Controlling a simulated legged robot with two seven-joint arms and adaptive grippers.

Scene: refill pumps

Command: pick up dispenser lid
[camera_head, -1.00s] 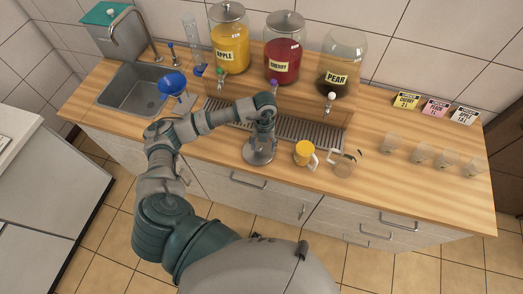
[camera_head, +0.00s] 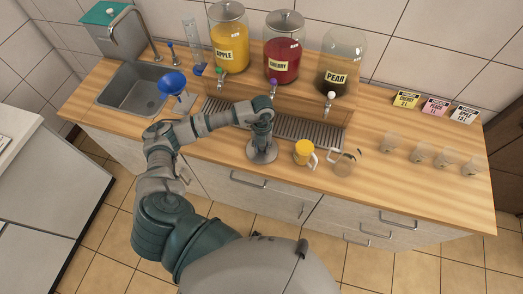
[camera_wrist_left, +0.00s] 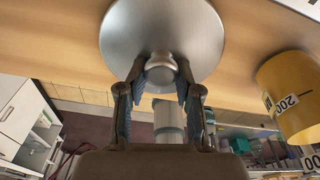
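The dispenser lid (camera_head: 262,154) is a round silver disc with a knob, low over the wooden counter in front of the drip tray. Whether it still touches the counter is not clear. My left gripper (camera_head: 262,137) points down onto it from above. In the left wrist view the lid (camera_wrist_left: 192,30) fills the top centre, and the fingertips of my left gripper (camera_wrist_left: 162,72) lie close against both sides of its knob, seemingly shut on it. The pear dispenser (camera_head: 344,62) stands without a lid. My right gripper is not in view.
A yellow cup (camera_head: 303,152) and a clear jug (camera_head: 344,162) stand just right of the lid. Behind are the drip tray (camera_head: 310,131) and the apple (camera_head: 229,38) and cherry (camera_head: 284,50) dispensers. A blue funnel (camera_head: 172,82) is at left. Several clear cups stand at right.

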